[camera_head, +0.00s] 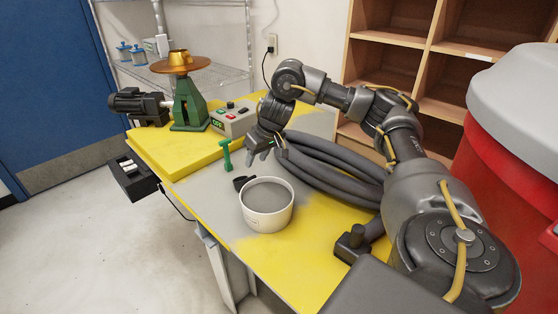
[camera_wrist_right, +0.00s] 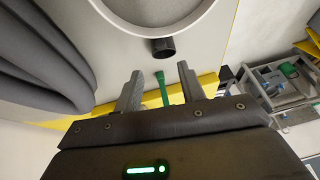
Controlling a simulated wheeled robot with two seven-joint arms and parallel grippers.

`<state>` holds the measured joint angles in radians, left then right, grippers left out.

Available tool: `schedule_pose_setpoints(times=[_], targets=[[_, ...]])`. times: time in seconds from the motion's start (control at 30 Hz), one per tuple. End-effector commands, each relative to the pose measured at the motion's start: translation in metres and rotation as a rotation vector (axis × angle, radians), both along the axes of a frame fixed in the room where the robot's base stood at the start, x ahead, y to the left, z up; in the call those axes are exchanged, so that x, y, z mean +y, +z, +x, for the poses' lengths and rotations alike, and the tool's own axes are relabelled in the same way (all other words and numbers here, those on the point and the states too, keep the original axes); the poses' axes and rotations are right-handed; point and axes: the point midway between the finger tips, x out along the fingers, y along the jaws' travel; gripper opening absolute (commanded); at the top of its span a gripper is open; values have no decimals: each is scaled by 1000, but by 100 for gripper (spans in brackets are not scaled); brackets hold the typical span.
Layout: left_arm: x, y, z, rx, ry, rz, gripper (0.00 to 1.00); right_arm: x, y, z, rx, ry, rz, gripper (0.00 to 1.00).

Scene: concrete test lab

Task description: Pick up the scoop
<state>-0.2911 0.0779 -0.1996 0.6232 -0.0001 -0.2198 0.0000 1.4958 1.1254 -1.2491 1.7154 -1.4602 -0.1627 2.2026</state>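A green upright T-shaped piece (camera_head: 227,155) stands on the table. A small dark cup-like piece (camera_head: 240,183) lies beside the white tub (camera_head: 267,219). I cannot tell for sure which of these is the scoop, or whether they are joined. My right gripper (camera_head: 262,154) is open, above the table to the right of the green piece. In the right wrist view its fingers (camera_wrist_right: 159,72) are apart, and the green piece (camera_wrist_right: 162,90) shows between them, with the dark cup (camera_wrist_right: 163,48) beyond. No contact is visible. My left gripper is not in view.
The tub holds grey material. Thick grey hoses (camera_head: 335,165) lie behind it. A control box (camera_head: 234,119) and a green stand (camera_head: 189,105) with a copper-coloured disc are at the back left. A red bin (camera_head: 500,170) stands at the right. The table's front left is clear.

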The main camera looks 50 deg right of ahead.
Motion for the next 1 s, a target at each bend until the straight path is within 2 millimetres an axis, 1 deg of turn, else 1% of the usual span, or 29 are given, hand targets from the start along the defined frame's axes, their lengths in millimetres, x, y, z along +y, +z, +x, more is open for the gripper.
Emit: schedule_pose_setpoints(times=[0.03, 0.17, 0.37, 0.43, 0.53, 0.77, 0.87, 1.0], targets=[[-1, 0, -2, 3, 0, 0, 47, 2, 0, 1, 0, 3, 0, 43], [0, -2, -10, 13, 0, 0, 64, 1, -4, 2, 1, 1, 1, 43], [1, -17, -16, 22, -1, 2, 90, 0, -34, 10, 3, -4, 2, 43], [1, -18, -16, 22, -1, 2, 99, 1, -41, 14, 2, -4, 2, 43], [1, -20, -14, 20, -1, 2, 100, 1, -49, 18, 1, -4, 1, 43], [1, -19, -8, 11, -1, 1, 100, 2, -53, 20, 0, -3, 0, 43], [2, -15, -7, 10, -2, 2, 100, 3, -63, 23, 3, -5, 0, 43], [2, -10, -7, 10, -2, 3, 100, 7, -84, 30, 3, -4, -1, 43]])
